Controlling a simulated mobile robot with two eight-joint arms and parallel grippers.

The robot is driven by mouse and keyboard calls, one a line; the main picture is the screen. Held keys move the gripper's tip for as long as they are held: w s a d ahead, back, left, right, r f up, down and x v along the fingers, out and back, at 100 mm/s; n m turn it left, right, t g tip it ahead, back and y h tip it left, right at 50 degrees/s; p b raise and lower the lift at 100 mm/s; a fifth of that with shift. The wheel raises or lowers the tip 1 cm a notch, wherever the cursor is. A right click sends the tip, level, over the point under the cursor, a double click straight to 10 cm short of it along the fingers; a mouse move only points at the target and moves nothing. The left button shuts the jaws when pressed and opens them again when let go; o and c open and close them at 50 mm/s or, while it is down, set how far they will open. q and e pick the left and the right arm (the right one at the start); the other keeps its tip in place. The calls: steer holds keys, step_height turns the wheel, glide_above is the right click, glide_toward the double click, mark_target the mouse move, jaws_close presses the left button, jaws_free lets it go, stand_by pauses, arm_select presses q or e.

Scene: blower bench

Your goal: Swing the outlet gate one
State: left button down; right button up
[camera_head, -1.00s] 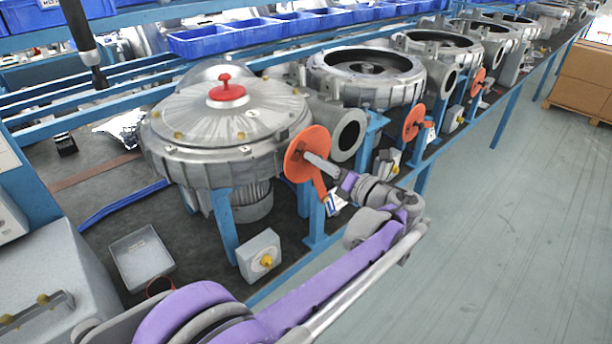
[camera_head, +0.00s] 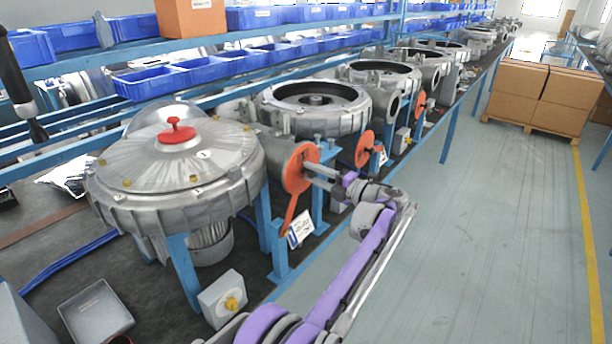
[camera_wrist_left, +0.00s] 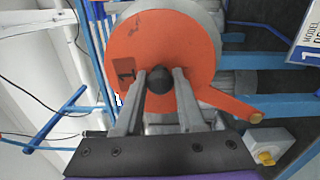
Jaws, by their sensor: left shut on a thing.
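The outlet gate one is an orange disc (camera_head: 301,168) with an arm slanting down to the lower left, at the outlet of the nearest blower (camera_head: 175,170). In the left wrist view the disc (camera_wrist_left: 185,42) bears a "1" and covers most of a grey round outlet (camera_wrist_left: 212,12). Its arm runs to a pivot at the lower right. My left gripper (camera_head: 322,172) reaches the disc from the right. In the left wrist view its fingers (camera_wrist_left: 158,86) are shut on the dark knob (camera_wrist_left: 157,79) at the disc's front. My right gripper is out of view.
Blue legs and a yellow-knobbed grey box (camera_head: 223,299) stand below the gate. A label card (camera_head: 301,228) is beside the arm. More blowers with orange gates (camera_head: 364,149) line the bench behind. The aisle floor (camera_head: 480,240) at right is clear; cartons (camera_head: 540,95) stand farther back.

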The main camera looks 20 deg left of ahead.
arm_select(q)
steer(key=shift+w+d+f+m, duration=0.25)
steer(key=shift+w+f+m, duration=0.15)
steer(key=shift+w, duration=0.2)
steer(key=c, duration=0.5)
jaws_free()
steer(key=shift+w, duration=0.1)
steer(key=b+v, duration=0.2)
steer(key=v, duration=0.9)
